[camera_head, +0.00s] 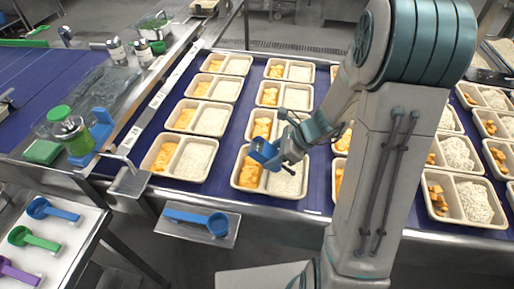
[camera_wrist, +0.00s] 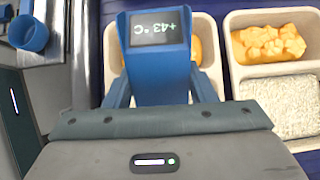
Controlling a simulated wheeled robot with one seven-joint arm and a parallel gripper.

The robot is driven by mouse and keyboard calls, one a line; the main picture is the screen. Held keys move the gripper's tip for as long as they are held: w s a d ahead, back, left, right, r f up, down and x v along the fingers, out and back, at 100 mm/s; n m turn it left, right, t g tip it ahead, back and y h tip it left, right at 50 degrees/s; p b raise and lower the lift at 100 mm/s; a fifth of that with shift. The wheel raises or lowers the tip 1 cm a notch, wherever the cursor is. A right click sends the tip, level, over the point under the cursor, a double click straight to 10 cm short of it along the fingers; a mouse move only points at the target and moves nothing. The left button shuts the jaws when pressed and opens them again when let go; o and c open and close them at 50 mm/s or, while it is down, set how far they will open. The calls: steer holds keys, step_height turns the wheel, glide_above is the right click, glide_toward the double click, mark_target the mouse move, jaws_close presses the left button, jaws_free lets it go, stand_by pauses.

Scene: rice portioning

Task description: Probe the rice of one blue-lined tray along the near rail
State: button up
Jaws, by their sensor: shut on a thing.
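My gripper (camera_head: 268,146) is shut on a blue probe thermometer (camera_head: 264,153). In the wrist view the thermometer (camera_wrist: 160,82) stands between the fingers, its small dark display showing about +43 °C. The gripper is over a cream two-compartment tray (camera_head: 236,181) at the near edge of the blue belt. This tray has orange pieces at left and white rice (camera_head: 287,181) at right. The gripper and thermometer cover part of both compartments. The probe's tip is hidden, so I cannot tell whether it is in the rice.
A similar tray (camera_head: 146,166) stands to the left, with more rows behind and to the right. A blue scoop (camera_head: 217,224) lies on a metal shelf before the near rail. Blue, green and purple scoops lie on a white board (camera_head: 75,225) at lower left. A green-topped jar (camera_head: 72,135) stands at left.

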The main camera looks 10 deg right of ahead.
step_height(320, 180, up, 6)
steer(key=p, duration=0.4)
steer(key=shift+r+p, duration=0.25)
steer(key=shift+p, duration=0.15)
steer(key=shift+f, duration=0.1)
